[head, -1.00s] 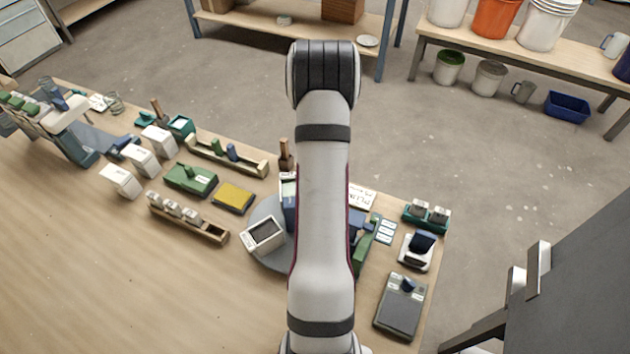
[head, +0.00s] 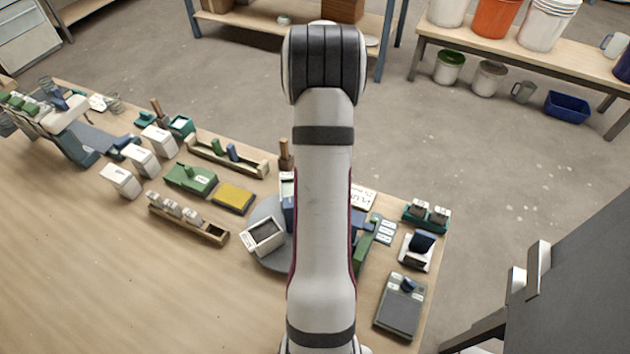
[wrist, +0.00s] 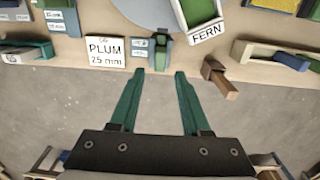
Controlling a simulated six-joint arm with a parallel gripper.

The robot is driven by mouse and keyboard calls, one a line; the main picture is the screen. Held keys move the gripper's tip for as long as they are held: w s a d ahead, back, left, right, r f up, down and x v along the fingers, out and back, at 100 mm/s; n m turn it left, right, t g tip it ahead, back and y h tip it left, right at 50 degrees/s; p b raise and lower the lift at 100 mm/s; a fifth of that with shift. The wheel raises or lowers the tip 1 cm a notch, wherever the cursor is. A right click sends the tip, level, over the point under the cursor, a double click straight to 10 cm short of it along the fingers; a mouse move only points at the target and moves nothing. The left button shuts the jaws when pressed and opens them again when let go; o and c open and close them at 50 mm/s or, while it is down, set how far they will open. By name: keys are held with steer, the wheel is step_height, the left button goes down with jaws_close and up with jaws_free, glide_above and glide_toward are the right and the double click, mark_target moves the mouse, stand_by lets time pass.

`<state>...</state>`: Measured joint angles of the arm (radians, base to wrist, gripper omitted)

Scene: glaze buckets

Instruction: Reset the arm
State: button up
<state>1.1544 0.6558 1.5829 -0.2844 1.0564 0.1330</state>
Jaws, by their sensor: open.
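My gripper (wrist: 158,76) shows in the wrist view with its two green fingers apart and nothing between them. It hangs near the far edge of the workbench, with grey floor below it. In the head view my arm runs up the middle of the picture and hides part of the bench; the gripper itself does not show there. Beyond the fingertips in the wrist view are a white card (wrist: 106,50) reading PLUM 25 mm, a small blue and green piece (wrist: 163,50), and a green-lined container with a FERN label (wrist: 206,32).
The workbench (head: 120,280) is bare at the front left. A grey round turntable (head: 268,209) carries a white open box (head: 264,236). Wooden racks, a yellow sponge-like block (head: 234,198) and a grey scale (head: 400,308) stand around. Buckets stand on a shelf (head: 520,62) at the back right.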

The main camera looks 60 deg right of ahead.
steer(key=shift+r, duration=0.5)
steer(key=w+a+r+n, duration=0.2)
steer(key=w+a+r, duration=0.2)
steer(key=a, duration=0.3)
steer(key=w+a+r+n, duration=0.2)
steer(key=w+a+r, duration=0.15)
steer(key=a, duration=0.45)
steer(key=s+a+r+n+y, duration=0.1)
steer(key=a+r+n, duration=0.25)
steer(key=a, duration=1.25)
steer(key=s+a+n, duration=0.5)
steer(key=s+a, duration=0.6)
steer(key=a, duration=0.2)
steer(key=shift+s+f+y, duration=0.35)
steer(key=shift+y, duration=0.05)
